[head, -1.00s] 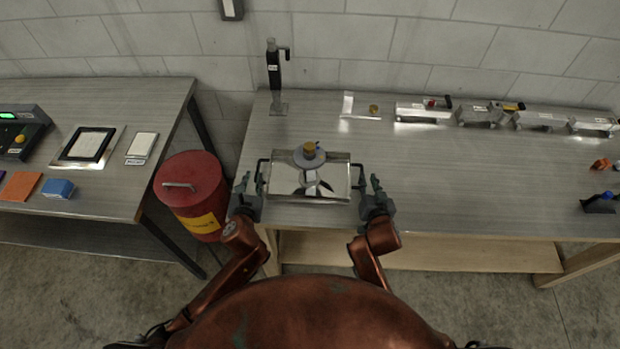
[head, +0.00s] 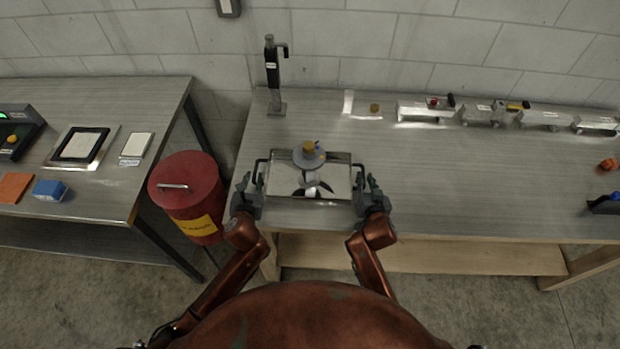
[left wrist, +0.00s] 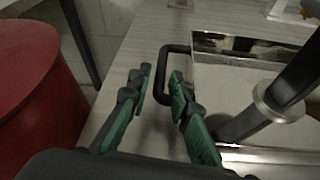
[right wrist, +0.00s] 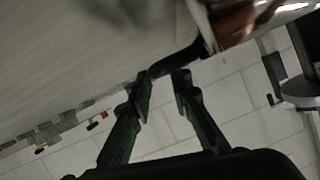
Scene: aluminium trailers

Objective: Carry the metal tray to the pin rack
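The shiny metal tray (head: 335,183) lies near the front edge of the right bench. A grey round part with a yellow knob (head: 309,154) stands in it. My left gripper (head: 252,186) is at the tray's left handle; in the left wrist view, its open fingers (left wrist: 161,75) stand either side of the black handle bar (left wrist: 164,60). My right gripper (head: 368,187) is at the tray's right side; in the right wrist view its fingers (right wrist: 163,77) are apart at the dark handle (right wrist: 180,58). I cannot identify the pin rack for certain.
A black post stand (head: 273,75) is at the bench's back left. Several aluminium fixtures (head: 425,110) line the back edge. A red bin (head: 187,195) stands between the two benches. The bench right of the tray is largely clear (head: 450,175).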

